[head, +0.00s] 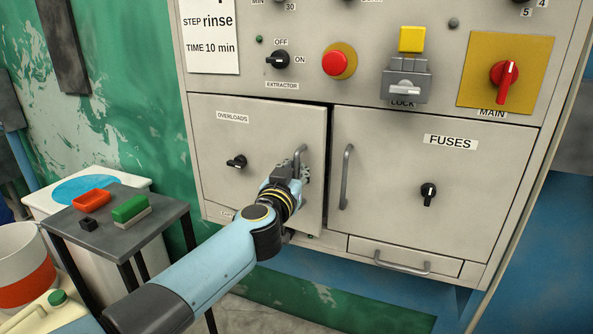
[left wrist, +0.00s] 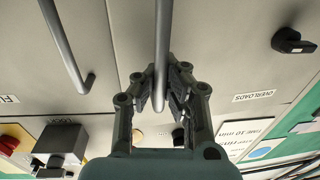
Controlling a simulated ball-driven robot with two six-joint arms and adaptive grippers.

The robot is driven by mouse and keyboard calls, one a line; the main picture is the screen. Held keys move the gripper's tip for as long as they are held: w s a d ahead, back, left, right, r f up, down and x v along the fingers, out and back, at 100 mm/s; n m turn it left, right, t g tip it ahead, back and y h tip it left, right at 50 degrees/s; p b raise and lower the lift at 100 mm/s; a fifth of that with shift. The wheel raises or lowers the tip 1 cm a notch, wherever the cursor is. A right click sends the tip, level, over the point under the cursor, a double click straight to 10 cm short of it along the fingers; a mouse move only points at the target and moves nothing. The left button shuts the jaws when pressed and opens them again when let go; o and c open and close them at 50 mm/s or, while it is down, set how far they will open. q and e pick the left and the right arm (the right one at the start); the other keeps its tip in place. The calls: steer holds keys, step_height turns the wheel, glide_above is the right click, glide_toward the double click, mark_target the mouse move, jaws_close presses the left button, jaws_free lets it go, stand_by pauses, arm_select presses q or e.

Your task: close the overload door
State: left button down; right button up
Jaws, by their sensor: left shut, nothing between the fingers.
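The overload door (head: 222,140) is the grey left panel marked OVERLOADS in the head view. A dark gap shows along its right edge, so it looks slightly ajar. It has a black knob (head: 236,162) and a grey bar handle (head: 301,152) near its right edge. My left gripper (head: 299,174) is shut and empty at the handle, hiding its lower part. In the left wrist view the handle (left wrist: 163,45) runs in line with the fingertips (left wrist: 164,88); I cannot tell whether they touch. My right gripper is not in view.
The FUSES door (head: 400,200) with its own handle (head: 346,177) is right of the overload door. A drawer (head: 365,247) is below it. Switches and a red button (head: 337,64) are above. A small table (head: 150,215) with blocks stands left of my arm.

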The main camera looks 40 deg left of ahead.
mark_target(306, 164)
arm_select(q)
steer(key=w+y, duration=0.1)
steer(key=w+n, duration=0.1)
steer(key=w, duration=0.1)
steer(key=shift+w+g+y, duration=0.3)
steer(key=shift+y, duration=0.1)
steer(key=c, duration=2)
jaws_free()
steer(key=shift+a+f, duration=0.15)
steer(key=o, duration=0.6)
steer(key=shift+s, duration=0.1)
steer(key=v, duration=1.2)
